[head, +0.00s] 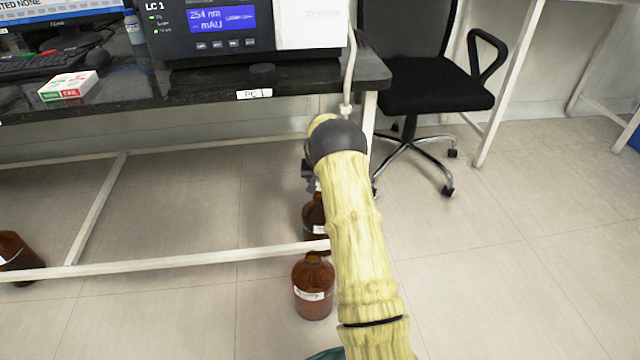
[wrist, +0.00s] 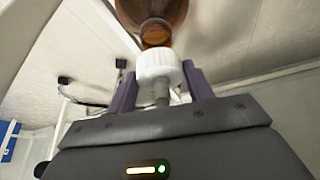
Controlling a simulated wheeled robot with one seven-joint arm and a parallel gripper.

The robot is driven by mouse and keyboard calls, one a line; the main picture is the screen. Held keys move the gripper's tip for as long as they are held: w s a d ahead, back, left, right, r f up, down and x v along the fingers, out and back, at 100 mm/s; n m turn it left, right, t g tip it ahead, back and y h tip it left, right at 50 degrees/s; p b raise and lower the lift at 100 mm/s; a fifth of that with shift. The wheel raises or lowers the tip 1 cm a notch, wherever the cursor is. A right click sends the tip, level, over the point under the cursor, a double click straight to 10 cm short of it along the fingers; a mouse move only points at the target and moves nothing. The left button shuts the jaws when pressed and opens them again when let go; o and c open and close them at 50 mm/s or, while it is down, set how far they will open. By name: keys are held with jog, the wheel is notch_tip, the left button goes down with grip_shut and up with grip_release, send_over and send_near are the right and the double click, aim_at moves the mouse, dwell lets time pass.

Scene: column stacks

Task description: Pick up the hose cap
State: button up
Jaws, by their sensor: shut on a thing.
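The hose cap (wrist: 158,66) is white and ribbed, with a grey hose stub on its near side. In the wrist view it sits between the two purple fingers of my gripper (wrist: 160,84), which is shut on it. A brown bottle (wrist: 152,12) is right beyond the cap, its neck lined up with it. I cannot tell whether the cap is seated on the neck or just apart. In the head view my gripper (head: 311,180) is mostly hidden behind my arm, above a brown bottle (head: 314,215) under the bench edge. The cap is hidden there.
Another brown bottle (head: 313,287) stands on the floor in front of the white bench rail (head: 200,257), and one more (head: 16,255) at far left. The black bench (head: 130,95) carries an instrument (head: 215,30). A white hose (head: 348,75) hangs at its corner. A chair (head: 425,85) is right.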

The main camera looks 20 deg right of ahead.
notch_tip(320, 180, up, 5)
jog(key=shift+f+p, duration=0.1)
jog(key=shift+p, duration=0.85)
jog(key=shift+a, duration=0.15)
jog(key=s+a+r+n+p, duration=0.1)
jog(key=s+a+r+p, duration=0.3)
jog(key=s+a, duration=0.2)
jog(key=s+a+r+n+y+p, duration=0.1)
jog(key=s+a+r+n+p, duration=0.1)
jog(key=s+a+p, duration=0.3)
jog(key=s+a+r+n+y+p, duration=0.1)
jog(key=s+a+r+n+p, duration=0.1)
jog(key=s+a+r+p, duration=0.3)
jog(key=s+a, duration=0.4)
jog(key=shift+s+a+r+t, duration=0.15)
jog(key=shift+s+r+t, duration=0.15)
jog(key=shift+r, duration=0.05)
